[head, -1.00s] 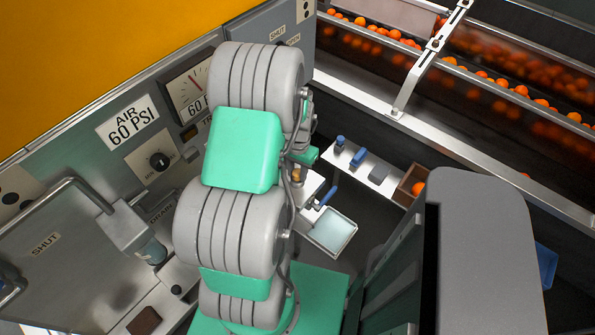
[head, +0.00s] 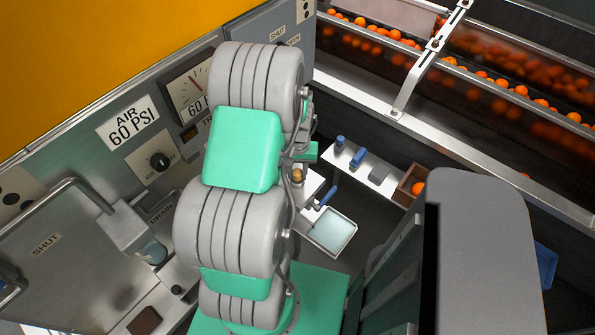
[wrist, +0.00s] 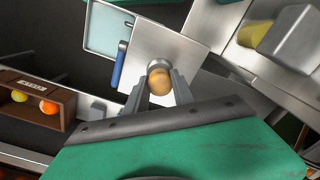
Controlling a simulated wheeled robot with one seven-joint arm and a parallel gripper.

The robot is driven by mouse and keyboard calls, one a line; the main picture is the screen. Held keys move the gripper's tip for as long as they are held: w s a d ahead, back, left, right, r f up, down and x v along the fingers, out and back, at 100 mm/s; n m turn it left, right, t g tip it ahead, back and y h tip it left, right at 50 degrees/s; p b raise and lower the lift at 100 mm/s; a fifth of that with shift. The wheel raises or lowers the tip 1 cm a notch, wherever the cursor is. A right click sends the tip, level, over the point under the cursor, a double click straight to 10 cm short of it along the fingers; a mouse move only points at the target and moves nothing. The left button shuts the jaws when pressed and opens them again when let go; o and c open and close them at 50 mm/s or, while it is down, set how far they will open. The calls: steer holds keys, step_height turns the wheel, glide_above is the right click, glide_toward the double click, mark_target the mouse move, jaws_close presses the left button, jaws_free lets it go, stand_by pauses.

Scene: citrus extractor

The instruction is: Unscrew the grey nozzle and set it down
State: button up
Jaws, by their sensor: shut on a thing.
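In the wrist view, my gripper (wrist: 160,84) has its two grey fingers on either side of a small round piece, seen nearly end on. This piece has a tan, brass-like face and a grey rim (wrist: 155,65). I take the grey rim to be the grey nozzle, mostly hidden between the fingers. It stands over a pale metal plate (wrist: 185,48). In the head view my arm hides the fingertips, and a small brass-coloured piece (head: 298,175) shows just beside the arm.
A blue handle (wrist: 121,66) and a shallow pale tray (head: 331,231) are close by. A shelf (head: 345,153) holds blue and grey items, with a wooden box (head: 405,190) of fruit at its end. The gauge panel (head: 130,125) stands left of my arm.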

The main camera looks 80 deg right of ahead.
steer(key=shift+n, duration=0.9)
steer(key=shift+n, duration=1.7)
steer(key=o, duration=0.7)
steer(key=shift+o, duration=0.2)
steer(key=shift+m, duration=0.9)
